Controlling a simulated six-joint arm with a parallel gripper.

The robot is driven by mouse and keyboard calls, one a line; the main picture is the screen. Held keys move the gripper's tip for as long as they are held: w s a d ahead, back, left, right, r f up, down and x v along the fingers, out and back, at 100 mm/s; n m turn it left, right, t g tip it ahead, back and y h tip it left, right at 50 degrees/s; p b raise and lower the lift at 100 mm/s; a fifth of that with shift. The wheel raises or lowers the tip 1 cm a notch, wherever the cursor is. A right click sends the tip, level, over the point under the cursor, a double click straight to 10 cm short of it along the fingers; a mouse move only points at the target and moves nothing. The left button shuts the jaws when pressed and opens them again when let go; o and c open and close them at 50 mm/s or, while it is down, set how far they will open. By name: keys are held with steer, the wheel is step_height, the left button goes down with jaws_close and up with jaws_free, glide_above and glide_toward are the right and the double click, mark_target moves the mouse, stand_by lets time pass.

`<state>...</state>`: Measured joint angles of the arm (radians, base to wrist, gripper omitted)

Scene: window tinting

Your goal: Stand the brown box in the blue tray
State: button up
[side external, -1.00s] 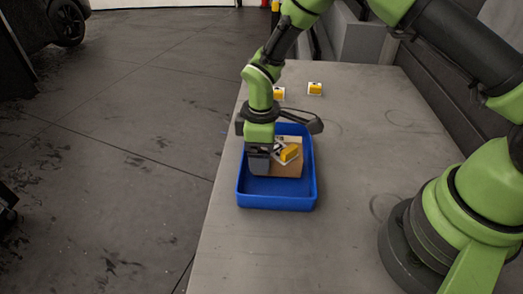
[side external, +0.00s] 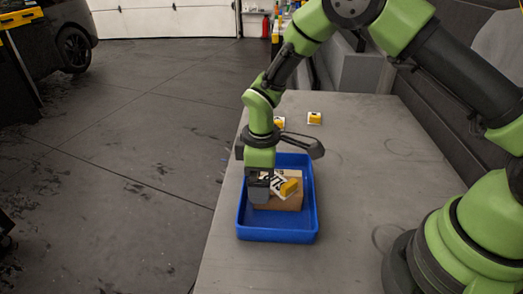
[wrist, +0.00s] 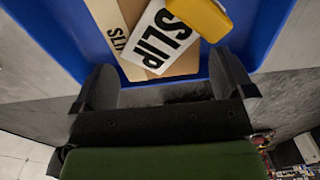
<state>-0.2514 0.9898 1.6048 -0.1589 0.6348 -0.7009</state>
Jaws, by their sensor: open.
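The brown box (side external: 285,205) is inside the blue tray (side external: 277,236), which stands on the grey table. A white card (side external: 272,186) with bold black SLIP lettering and a yellow block (side external: 289,187) lie on the box. In the wrist view, the brown box (wrist: 185,64) shows at the top with the card (wrist: 155,40) and yellow block (wrist: 199,16) over it. My gripper (side external: 260,190) is low in the tray, at the box's left side in the side view. Its fingers (wrist: 163,75) are apart, with nothing clamped between them. Whether the box stands upright or lies flat is unclear.
Two small yellow-and-white items (side external: 314,118) (side external: 280,122) lie on the table behind the tray. The table (side external: 370,160) is clear to the tray's right. The tray is close to the table's left edge, and its walls surround the gripper.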

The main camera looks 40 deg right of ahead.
steer(key=s+d+r+m+t+y, duration=0.1)
steer(key=s+d+r+m+t, duration=0.15)
steer(key=r, duration=0.85)
steer(key=s+d+r+m+t, duration=0.1)
steer(key=s+r+m, duration=0.25)
steer(key=r, duration=0.85)
steer(key=s+d+r+m+t, duration=0.1)
steer(key=s+m+t, duration=0.1)
steer(key=s, duration=0.5)
steer(key=s+d+r+m+t+y, duration=0.1)
steer(key=s+r+m, duration=0.1)
steer(key=s+m, duration=0.3)
steer(key=shift+s+d+r+t, duration=0.3)
steer(key=shift+s+d+t, duration=0.05)
steer(key=shift+s, duration=0.65)
